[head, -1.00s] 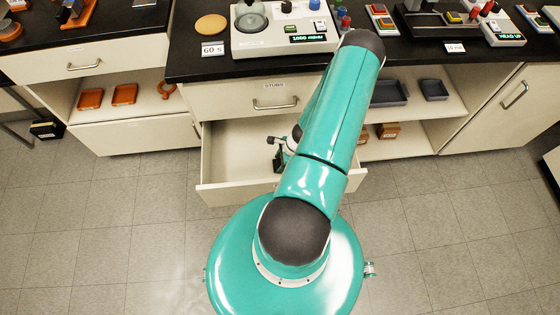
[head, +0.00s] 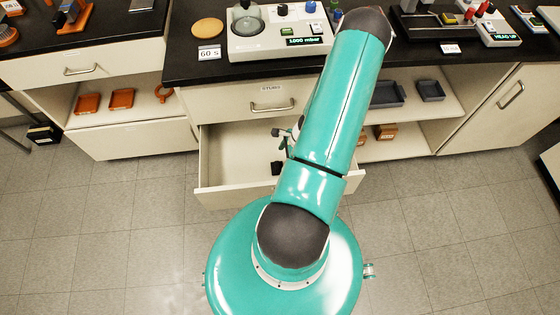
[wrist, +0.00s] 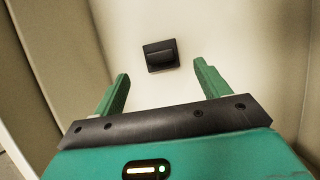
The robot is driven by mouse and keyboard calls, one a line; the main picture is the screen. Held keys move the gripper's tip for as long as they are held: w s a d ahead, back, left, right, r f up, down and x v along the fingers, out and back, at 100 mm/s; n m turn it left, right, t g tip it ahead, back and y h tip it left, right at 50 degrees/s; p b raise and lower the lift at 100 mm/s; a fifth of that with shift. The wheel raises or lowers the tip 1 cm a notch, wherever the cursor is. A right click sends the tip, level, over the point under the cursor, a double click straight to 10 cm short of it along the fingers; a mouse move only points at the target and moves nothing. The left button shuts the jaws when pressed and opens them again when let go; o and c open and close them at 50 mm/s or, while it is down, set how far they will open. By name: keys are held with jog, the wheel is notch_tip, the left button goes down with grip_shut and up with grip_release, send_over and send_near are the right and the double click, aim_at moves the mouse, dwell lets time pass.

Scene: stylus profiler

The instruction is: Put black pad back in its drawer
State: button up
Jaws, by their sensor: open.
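The black pad (wrist: 160,55) lies on the pale floor of the open drawer in the wrist view, just beyond my fingertips. It also shows in the head view (head: 277,168), partly hidden by my arm. The open drawer (head: 226,190) is pulled out below a closed drawer labelled "STUBS". My gripper (wrist: 161,70) is open and empty above the drawer floor, with its green fingers on either side and the pad apart from them. In the head view my arm hides much of the gripper and the drawer's right part.
The drawer walls (wrist: 35,75) stand close around my gripper. The black counter (head: 190,66) above carries a pump unit (head: 278,38), a tan disc (head: 208,27) and a "60 s" card. Shelves with orange and grey trays flank the drawer.

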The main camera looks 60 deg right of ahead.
jog(key=shift+v, duration=2.7)
jog(key=shift+r, duration=0.1)
